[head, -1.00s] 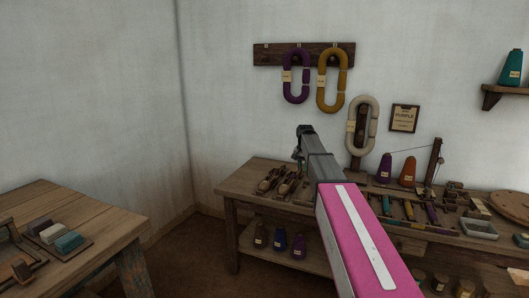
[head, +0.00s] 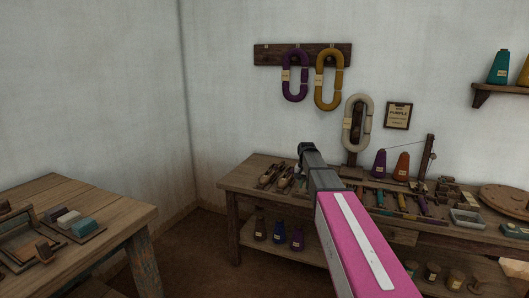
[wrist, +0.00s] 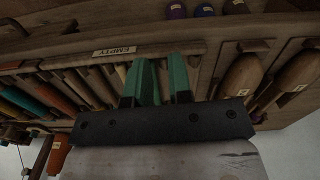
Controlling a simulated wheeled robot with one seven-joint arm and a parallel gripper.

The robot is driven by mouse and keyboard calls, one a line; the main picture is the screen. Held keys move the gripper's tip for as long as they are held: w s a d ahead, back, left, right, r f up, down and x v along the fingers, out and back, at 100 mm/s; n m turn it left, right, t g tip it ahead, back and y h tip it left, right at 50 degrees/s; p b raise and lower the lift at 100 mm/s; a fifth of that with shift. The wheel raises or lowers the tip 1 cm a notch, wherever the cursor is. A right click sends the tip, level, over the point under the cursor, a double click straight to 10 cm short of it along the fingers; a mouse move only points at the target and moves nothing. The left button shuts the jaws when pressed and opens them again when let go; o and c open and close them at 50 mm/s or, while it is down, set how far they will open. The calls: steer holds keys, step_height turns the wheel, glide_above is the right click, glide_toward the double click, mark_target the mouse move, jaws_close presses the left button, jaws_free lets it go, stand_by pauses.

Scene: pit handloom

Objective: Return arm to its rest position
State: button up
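My arm, with a pink panel, reaches from the lower right of the head view toward the wall. My gripper (head: 301,160) is at its far end, in front of the back workbench (head: 235,182), and is small and dark there. In the wrist view its two green fingers (wrist: 163,82) stand a little apart, with nothing seen between them. Behind the fingers are a rack of coloured sticks (wrist: 40,95) with an "EMPTY" label (wrist: 114,51) and wooden shuttles (wrist: 240,75). The distance from the fingers to these is unclear.
A side table (head: 95,195) with coloured blocks stands at left, with floor (head: 190,250) between it and the workbench. The workbench holds purple (head: 380,164) and orange cones (head: 402,166) and a thin post (head: 427,158). Yarn hanks (head: 329,80) hang on the wall.

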steer(key=s+f+n, duration=0.1)
steer(key=s+f, duration=0.4)
steer(key=s, duration=0.5)
steer(key=s+f+n, duration=0.1)
steer(key=s+f, duration=0.5)
steer(key=s, duration=0.4)
steer(key=s+f+n, duration=0.1)
steer(key=s+f, duration=0.4)
steer(key=s, duration=0.6)
steer(key=shift+f+n, duration=0.3)
steer(key=shift+f, duration=0.1)
